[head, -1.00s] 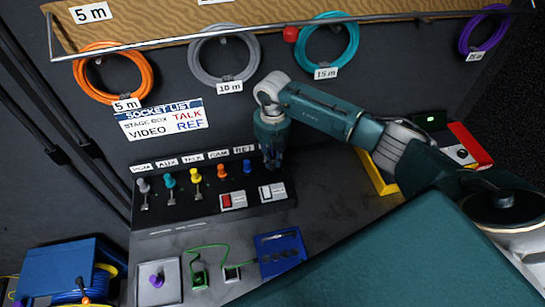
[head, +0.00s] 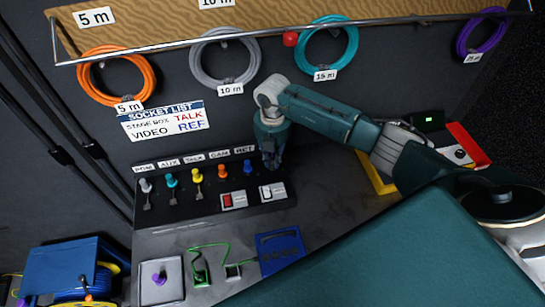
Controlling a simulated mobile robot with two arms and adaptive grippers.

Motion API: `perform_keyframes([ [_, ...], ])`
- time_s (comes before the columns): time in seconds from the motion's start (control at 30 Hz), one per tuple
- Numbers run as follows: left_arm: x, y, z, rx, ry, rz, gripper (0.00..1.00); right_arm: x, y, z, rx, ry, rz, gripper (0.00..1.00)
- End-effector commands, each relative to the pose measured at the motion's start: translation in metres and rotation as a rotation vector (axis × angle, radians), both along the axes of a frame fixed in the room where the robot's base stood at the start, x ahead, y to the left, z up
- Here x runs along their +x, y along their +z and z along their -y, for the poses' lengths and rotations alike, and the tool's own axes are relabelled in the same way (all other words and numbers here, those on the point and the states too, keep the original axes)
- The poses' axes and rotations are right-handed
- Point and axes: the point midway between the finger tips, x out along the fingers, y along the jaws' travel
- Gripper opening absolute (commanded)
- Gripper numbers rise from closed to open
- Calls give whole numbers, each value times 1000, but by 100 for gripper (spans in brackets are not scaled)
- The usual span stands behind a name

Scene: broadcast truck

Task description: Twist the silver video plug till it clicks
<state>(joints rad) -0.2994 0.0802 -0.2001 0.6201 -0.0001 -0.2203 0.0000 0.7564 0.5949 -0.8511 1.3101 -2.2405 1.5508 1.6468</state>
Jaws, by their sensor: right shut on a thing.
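My right gripper (head: 271,162) reaches in from the right and points down at the right end of the black switch panel (head: 180,217). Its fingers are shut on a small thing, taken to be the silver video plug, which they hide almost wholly. I cannot make out the plug's turn or how it sits in its socket. The gripper is just right of the blue-capped lever under the REF label (head: 244,149) and behind the white rocker switch (head: 272,190). My left gripper is not in view.
Grey, teal, yellow and orange levers (head: 222,173) stand along the panel. In front lie a grey box with a purple knob (head: 160,280), green-cabled sockets (head: 201,277) and a blue plate (head: 281,250). Coiled cables (head: 224,57) hang behind. A yellow-edged tray (head: 375,175) is at right.

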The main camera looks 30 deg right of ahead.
Motion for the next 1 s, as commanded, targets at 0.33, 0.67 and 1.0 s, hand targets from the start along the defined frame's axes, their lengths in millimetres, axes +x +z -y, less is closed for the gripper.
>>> perform_keyframes([
  [0.33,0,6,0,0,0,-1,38,-1,-1,-1,0,-116,-1,0],
  [0.67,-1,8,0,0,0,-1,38,-1,0,-1,0,-141,-1,0],
  [1.0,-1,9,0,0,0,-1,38,0,-1,0,0,-171,0,38],
])
